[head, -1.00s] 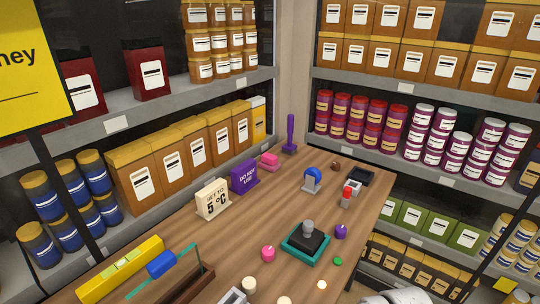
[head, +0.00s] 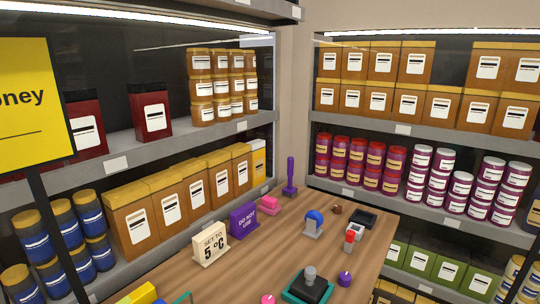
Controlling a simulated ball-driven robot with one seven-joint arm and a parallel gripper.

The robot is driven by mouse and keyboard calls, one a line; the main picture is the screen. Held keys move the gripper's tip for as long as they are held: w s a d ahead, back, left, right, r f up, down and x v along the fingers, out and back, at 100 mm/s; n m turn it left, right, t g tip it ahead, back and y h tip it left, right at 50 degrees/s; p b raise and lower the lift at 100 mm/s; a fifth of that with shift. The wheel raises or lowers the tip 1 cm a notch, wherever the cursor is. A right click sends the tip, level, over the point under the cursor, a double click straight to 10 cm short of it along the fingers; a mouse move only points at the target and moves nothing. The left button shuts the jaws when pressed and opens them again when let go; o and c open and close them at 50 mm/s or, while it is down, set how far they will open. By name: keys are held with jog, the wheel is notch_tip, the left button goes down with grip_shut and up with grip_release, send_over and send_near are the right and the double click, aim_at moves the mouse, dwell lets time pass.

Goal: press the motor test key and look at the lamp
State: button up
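No part on the wooden table (head: 260,262) is marked as the motor test key or the lamp, and I cannot tell which they are. A teal-edged black block with a grey knob (head: 309,284) sits near the bottom edge. A small grey-white piece with a red top (head: 349,238) stands to its upper right. A grey piece with a blue round top (head: 313,222) stands further back. A purple knob (head: 345,278) lies right of the black block. My gripper is not in view.
A "SET TO 5 °C" sign (head: 210,244) and a purple "DO NOT USE" sign (head: 243,221) stand at the table's left. A purple upright post (head: 290,175), pink blocks (head: 269,203) and a dark tray (head: 362,218) are at the back. Stocked shelves (head: 403,130) close in behind.

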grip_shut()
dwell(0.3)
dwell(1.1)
